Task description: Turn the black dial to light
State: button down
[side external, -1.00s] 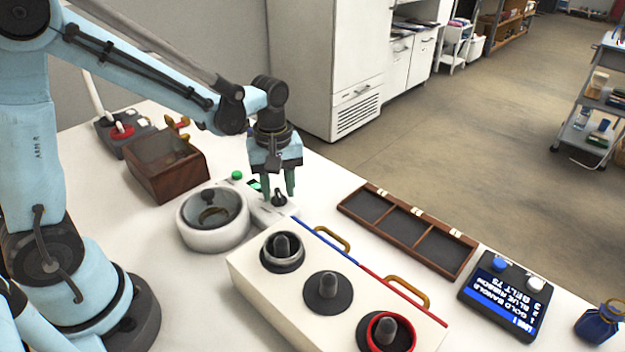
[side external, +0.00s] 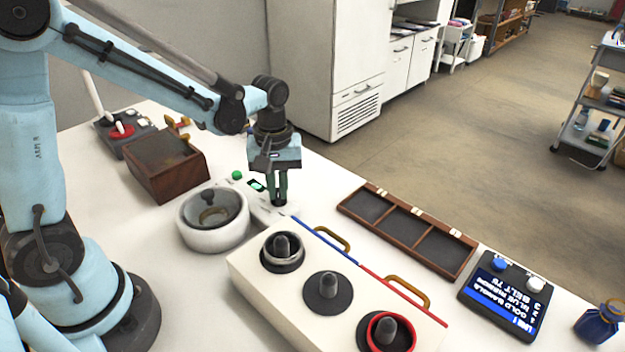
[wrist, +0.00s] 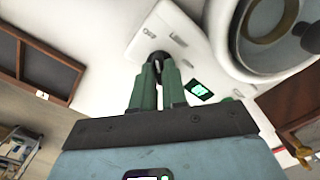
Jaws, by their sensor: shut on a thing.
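The black dial (wrist: 157,57) sits on the white panel of the machine, and in the wrist view its dark top shows between my fingertips. My gripper (side external: 279,199) points down over the panel and is shut on the dial; it also shows in the wrist view (wrist: 160,68). In the side view my fingers hide most of the dial. The white machine (side external: 196,237) has a round bowl with a clear lid beside the panel. A small green-lit display (wrist: 199,90) and a green button (side external: 237,175) are near the dial. I cannot read the dial's setting or its labels.
A cream box (side external: 250,277) with several dark posts stands close in front of the panel. A wooden three-part tray (side external: 404,247) lies to the right. A wooden box (side external: 168,178) is at the left, and an order screen (side external: 503,299) is at the far right.

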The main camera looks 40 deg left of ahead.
aim_at(277, 192)
jog(key=m, duration=0.4)
jog(key=shift+m, duration=2.8)
jog(key=c, duration=1.2)
grip_release()
jog(key=shift+o, duration=0.2)
jog(key=shift+r, duration=0.1)
notch_tip(277, 192, up, 12)
jog(key=shift+s, duration=0.1)
